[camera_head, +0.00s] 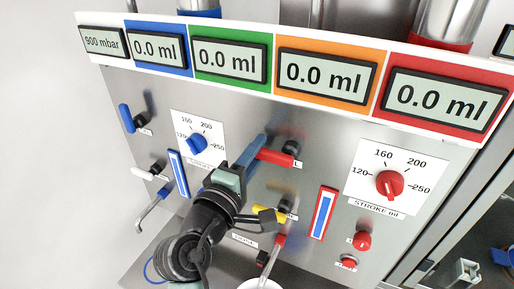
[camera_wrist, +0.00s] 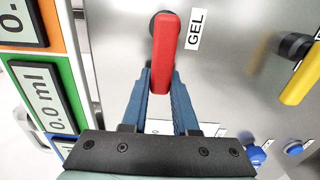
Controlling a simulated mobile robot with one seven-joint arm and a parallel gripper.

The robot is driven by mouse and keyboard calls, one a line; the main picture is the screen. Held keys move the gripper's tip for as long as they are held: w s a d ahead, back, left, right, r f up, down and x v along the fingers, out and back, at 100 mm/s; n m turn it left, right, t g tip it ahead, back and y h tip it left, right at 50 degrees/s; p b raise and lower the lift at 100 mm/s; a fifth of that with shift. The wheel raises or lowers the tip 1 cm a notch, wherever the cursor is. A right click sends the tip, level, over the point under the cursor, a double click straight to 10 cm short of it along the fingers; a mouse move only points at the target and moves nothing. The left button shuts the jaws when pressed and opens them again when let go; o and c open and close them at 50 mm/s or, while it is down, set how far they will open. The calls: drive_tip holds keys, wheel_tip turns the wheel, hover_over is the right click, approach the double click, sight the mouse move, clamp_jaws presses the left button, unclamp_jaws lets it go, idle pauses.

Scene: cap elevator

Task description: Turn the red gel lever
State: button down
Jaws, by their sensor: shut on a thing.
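The red gel lever (camera_head: 278,158) sticks out on a dark pivot from the steel panel, in the middle of the head view. In the wrist view the red lever (camera_wrist: 165,40) stands at the top centre, beside a label reading GEL. My gripper (camera_wrist: 161,78) has its two blue fingers shut on the lever's free end, one on each side. In the head view my gripper (camera_head: 257,148) reaches in from below and meets the lever's left end. The fingers hide part of that end.
A yellow lever (camera_head: 268,214) sits below the red one, close to my wrist. A red stroke dial (camera_head: 389,184) and red knobs (camera_head: 362,240) are to the right. A blue lever (camera_head: 126,118) and blue dial (camera_head: 197,143) are to the left. Displays (camera_head: 325,77) run above.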

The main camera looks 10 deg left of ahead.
idle(0.3)
drive_tip(key=c, duration=0.7)
unclamp_jaws()
drive_tip(key=shift+b+v, duration=2.3)
drive_tip(key=shift+v, duration=4.2)
